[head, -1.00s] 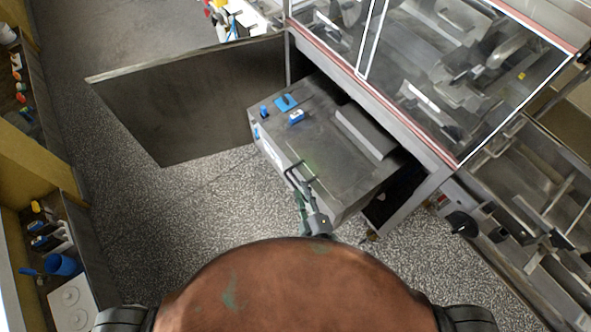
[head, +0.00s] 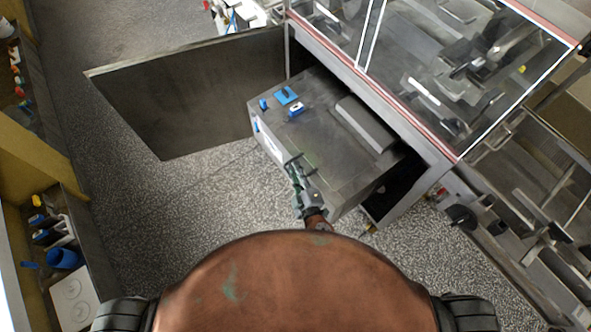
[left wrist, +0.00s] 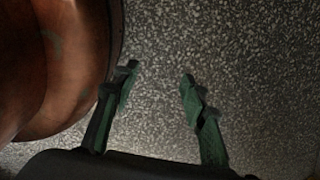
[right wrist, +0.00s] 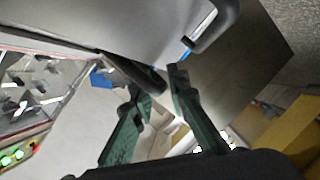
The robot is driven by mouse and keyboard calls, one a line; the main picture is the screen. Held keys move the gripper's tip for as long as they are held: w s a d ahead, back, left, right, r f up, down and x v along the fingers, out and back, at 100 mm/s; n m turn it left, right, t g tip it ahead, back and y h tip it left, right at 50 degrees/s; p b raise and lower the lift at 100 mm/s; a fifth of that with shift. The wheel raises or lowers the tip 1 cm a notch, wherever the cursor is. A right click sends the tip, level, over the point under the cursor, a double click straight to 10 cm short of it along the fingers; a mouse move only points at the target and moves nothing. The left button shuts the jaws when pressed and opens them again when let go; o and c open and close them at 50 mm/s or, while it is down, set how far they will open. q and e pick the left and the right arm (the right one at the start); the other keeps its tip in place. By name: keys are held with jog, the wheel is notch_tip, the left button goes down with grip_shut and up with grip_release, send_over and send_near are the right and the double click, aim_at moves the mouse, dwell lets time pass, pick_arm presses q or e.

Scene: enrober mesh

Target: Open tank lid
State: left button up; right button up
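The tank (head: 262,138) is a grey metal box standing partly out from under the machine. Its lid (head: 325,130) is the flat top and looks closed. My right gripper (head: 295,175) is at the tank's near edge, beside a dark handle (head: 304,162). In the right wrist view, its green fingers (right wrist: 157,82) are apart, with a dark handle bar (right wrist: 135,70) at the left fingertip; I cannot tell whether they touch. A second dark handle (right wrist: 218,25) shows above. My left gripper (left wrist: 160,72) is open and empty over the speckled floor, outside the head view.
The machine with a glass cover (head: 435,70) stands above and behind the tank. A dark upright panel (head: 190,100) stands left of the tank. Shelves with small items (head: 55,240) line the left edge. The speckled floor (head: 200,200) between is free.

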jog(key=c, duration=0.3)
grip_shut()
pick_arm(q)
jog(key=shift+s, duration=0.95)
jog(key=shift+w+d, duration=0.1)
jog(key=shift+w, duration=0.1)
